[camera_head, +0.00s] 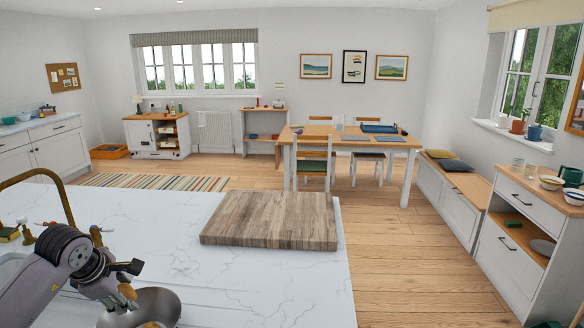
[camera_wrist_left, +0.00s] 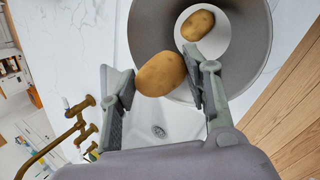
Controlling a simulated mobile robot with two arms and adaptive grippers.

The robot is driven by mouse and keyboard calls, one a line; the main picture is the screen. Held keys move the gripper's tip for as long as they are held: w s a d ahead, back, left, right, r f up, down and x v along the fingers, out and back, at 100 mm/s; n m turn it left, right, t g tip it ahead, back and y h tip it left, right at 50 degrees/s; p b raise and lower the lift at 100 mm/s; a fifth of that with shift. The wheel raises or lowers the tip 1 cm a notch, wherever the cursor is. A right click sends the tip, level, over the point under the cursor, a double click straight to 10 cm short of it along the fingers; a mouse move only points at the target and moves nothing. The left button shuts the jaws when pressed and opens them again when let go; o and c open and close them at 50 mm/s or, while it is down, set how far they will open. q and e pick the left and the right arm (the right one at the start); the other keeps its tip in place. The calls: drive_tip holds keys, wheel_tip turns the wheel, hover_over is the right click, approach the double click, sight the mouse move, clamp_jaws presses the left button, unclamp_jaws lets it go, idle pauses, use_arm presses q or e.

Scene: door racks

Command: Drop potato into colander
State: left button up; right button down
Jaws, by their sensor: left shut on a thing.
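My left gripper (camera_head: 127,281) is shut on a brown potato (camera_head: 127,291). In the left wrist view this potato (camera_wrist_left: 161,74) sits between the two fingers. The grey metal colander (camera_head: 168,303) is at the bottom of the head view, partly cut off by the frame. In the left wrist view the colander (camera_wrist_left: 255,65) is below and beyond the fingers. The held potato appears above it, near its rim. A second potato (camera_wrist_left: 198,25) lies inside the colander and partly shows in the head view (camera_head: 152,324). My right gripper is not in view.
A wooden cutting board (camera_head: 272,220) lies on the white marble counter (camera_head: 180,212), right of the colander. A brass tap (camera_wrist_left: 80,125) and a white sink (camera_wrist_left: 165,120) are beside the gripper. The counter between colander and board is clear.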

use_arm(q)
drive_tip(key=shift+f, duration=0.3)
drive_tip(key=o, duration=1.1)
drive_tip(key=v, duration=1.2)
drive_tip(key=shift+s, duration=0.15)
